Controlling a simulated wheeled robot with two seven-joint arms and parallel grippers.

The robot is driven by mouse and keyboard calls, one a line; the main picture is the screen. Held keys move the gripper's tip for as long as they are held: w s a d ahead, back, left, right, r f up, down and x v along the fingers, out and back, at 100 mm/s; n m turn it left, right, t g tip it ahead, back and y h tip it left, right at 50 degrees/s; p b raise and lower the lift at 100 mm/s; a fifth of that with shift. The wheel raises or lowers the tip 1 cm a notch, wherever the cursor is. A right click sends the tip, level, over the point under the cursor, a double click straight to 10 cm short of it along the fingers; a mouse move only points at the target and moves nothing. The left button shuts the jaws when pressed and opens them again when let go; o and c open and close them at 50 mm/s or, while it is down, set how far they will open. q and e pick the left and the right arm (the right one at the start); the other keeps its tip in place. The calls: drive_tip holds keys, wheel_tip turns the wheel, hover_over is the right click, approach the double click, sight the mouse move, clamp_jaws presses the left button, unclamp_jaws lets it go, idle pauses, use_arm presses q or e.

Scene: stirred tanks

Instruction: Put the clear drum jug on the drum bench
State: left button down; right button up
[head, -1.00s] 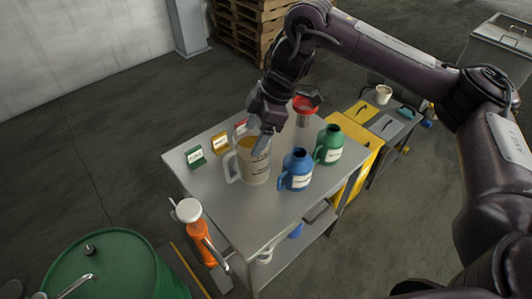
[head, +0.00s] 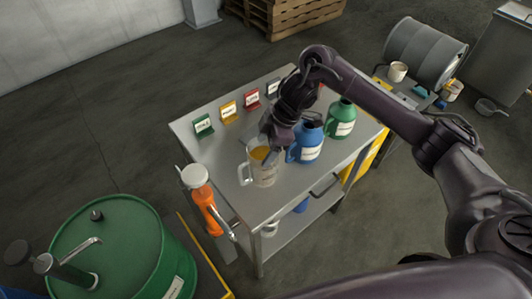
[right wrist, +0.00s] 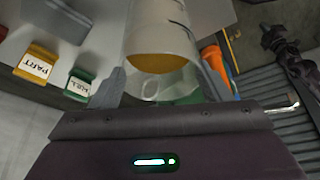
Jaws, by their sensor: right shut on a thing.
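The clear drum jug (head: 264,174) is a see-through jug with a pale handle, a label and amber colour inside its mouth. In the head view it is upright over the front left part of the steel drum bench (head: 290,205); I cannot tell whether its base touches the top. My right gripper (head: 269,146) is shut on its upper part. In the right wrist view the jug (right wrist: 163,40) lies between my two fingers (right wrist: 163,88). My left gripper is not in view.
A blue jug (head: 307,146) and a green jug (head: 341,120) stand right of the clear jug. Coloured label cards, one green (head: 204,126), line the bench's back edge. A green drum (head: 125,250) is at lower left.

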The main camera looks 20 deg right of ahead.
sight(266, 153)
drive_tip(key=shift+f, duration=1.5)
drive_tip(key=o, duration=1.8)
drive_tip(key=shift+s+f, duration=0.1)
drive_tip(key=shift+f, duration=0.05)
drive_tip(key=shift+o, duration=0.2)
drive_tip(key=p+v, duration=0.1)
drive_tip(key=v, duration=1.1)
drive_tip(key=shift+a, duration=0.15)
